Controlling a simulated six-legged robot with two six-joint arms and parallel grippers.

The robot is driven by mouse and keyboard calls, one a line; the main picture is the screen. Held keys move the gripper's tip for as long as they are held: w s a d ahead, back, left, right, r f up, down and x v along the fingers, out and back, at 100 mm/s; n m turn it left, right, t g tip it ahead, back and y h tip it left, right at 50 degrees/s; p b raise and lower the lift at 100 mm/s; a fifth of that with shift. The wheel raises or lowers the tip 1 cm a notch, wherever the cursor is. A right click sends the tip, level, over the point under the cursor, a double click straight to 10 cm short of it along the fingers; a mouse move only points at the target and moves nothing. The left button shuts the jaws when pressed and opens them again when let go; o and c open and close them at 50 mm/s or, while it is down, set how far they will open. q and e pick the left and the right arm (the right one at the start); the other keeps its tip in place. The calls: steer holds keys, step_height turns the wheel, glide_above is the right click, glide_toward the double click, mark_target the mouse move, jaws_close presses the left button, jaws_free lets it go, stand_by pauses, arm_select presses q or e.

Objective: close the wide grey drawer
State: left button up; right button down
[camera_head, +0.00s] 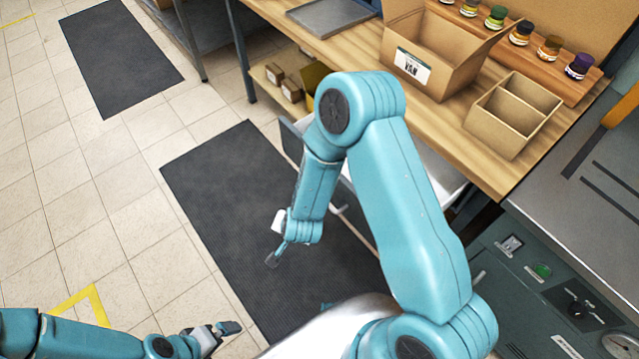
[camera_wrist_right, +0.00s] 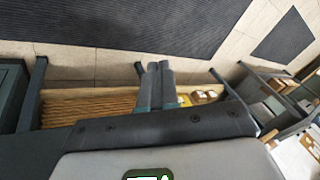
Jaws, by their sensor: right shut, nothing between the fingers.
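The wide grey drawer (camera_head: 291,141) stands pulled out from under the wooden worktable in the head view. Its dark front shows left of my right arm and its pale inside shows right of it; the arm hides the middle. My right gripper (camera_head: 272,259) is shut and empty, pointing down over the dark mat, in front of the drawer and apart from it in the picture. Its closed fingers also show in the right wrist view (camera_wrist_right: 155,85). My left gripper (camera_head: 229,328) is low in the head view, away from the drawer; its jaw opening is unclear.
On the worktable (camera_head: 345,45) stand an open carton (camera_head: 433,75), a divided box (camera_head: 505,118) and a grey tray (camera_head: 328,15). Several jars line the back. Small boxes (camera_head: 290,90) sit on a lower shelf. A grey machine (camera_head: 570,215) stands right. The floor mat (camera_head: 240,210) is clear.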

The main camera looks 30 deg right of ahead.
steer(key=w+d+r+m+h+b, duration=0.2)
steer(key=w+d+r+m+h, duration=0.2)
steer(key=w+r+m+h, duration=0.7)
steer(key=s+a+r+m+g+y, duration=0.3)
steer(key=s+m, duration=0.4)
steer(key=m, duration=0.6)
steer(key=shift+g+h, duration=0.6)
steer(key=shift+g, duration=0.1)
steer(key=x, duration=0.8)
steer(key=b+x, duration=0.1)
steer(key=x, duration=0.3)
steer(key=shift+d, duration=1)
steer(key=shift+d+r, duration=0.1)
steer(key=shift+d, duration=0.05)
steer(key=d, duration=0.8)
steer(key=w+d, duration=0.1)
steer(key=d, duration=0.8)
steer(key=w+d, duration=0.1)
steer(key=d, duration=0.8)
steer(key=shift+d, duration=0.1)
steer(key=shift+d+r, duration=0.15)
steer(key=shift+d, duration=0.2)
